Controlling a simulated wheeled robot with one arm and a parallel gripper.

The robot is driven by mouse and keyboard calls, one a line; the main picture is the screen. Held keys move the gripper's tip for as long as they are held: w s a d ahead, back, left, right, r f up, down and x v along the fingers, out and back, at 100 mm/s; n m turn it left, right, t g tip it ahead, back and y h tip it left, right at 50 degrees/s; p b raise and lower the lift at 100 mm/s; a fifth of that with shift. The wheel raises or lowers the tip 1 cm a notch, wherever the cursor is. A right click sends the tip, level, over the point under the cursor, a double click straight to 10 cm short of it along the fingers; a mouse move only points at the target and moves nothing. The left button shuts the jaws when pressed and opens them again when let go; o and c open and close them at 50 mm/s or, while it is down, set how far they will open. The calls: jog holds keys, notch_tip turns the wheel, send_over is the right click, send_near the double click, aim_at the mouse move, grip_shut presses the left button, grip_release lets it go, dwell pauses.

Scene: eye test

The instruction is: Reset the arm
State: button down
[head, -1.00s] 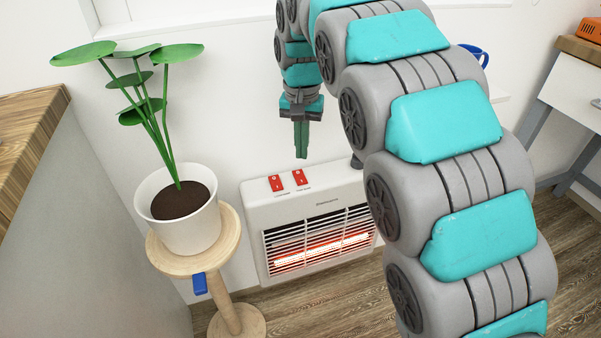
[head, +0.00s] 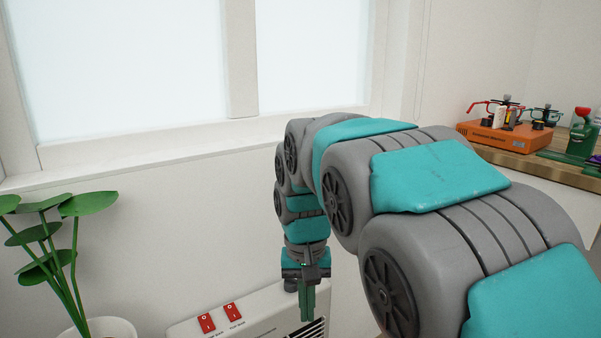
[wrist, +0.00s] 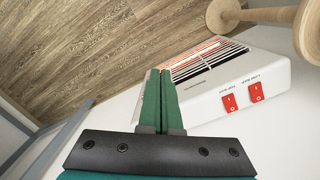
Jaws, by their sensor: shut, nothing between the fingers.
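My gripper (head: 308,304) hangs pointing down at the end of my arm, in front of the white wall heater in the head view. Its two green fingers are together with nothing between them. In the wrist view my gripper (wrist: 161,75) also shows shut, with its fingertips seen against the heater (wrist: 205,85). I cannot tell whether the fingers touch the heater. My teal and grey arm covers much of the right side of the head view.
The heater (head: 262,318) has two red switches and sits low by the wall. A potted plant (head: 90,204) stands at the left. A window (head: 120,65) is above. At the right, a wooden counter (head: 520,163) carries an orange device (head: 508,137) and a green one (head: 580,140).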

jog(key=s+d+f, duration=0.2)
jog(key=s+d, duration=0.2)
jog(key=s, duration=0.4)
jog(key=s+d+f, duration=0.3)
jog(key=s+d, duration=0.2)
jog(key=s, duration=0.3)
jog(key=s+d+f+g, duration=0.1)
jog(key=s+d+f, duration=0.2)
jog(key=s, duration=0.6)
jog(key=shift+d, duration=1)
